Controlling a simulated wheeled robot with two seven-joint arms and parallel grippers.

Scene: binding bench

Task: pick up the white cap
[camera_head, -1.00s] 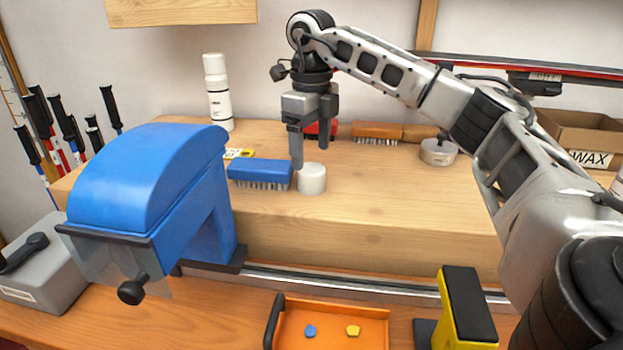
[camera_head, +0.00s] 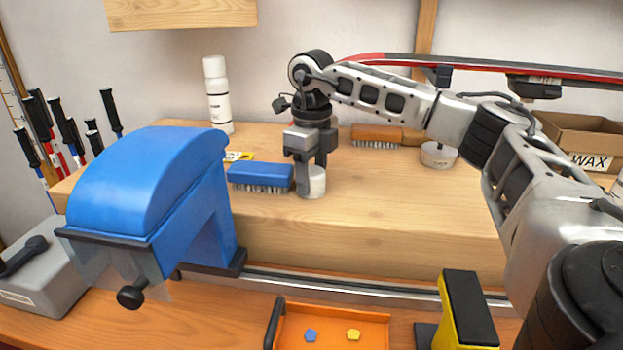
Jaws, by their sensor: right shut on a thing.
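The white cap (camera_head: 317,184) is a short white cylinder on the wooden block (camera_head: 390,205), right of the blue brush. My right gripper (camera_head: 312,184) reaches down from above with its fingers around the cap and is shut on it. One finger covers the cap's left side. The cap looks upright and appears to be still at the block's surface. My left gripper is not in view.
A blue brush (camera_head: 260,177) lies close to the gripper's left. A white bottle (camera_head: 217,95), a tan brush (camera_head: 376,136) and a round tin (camera_head: 438,155) stand farther back. A large blue machine (camera_head: 150,190) rises at left. The block's right front is clear.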

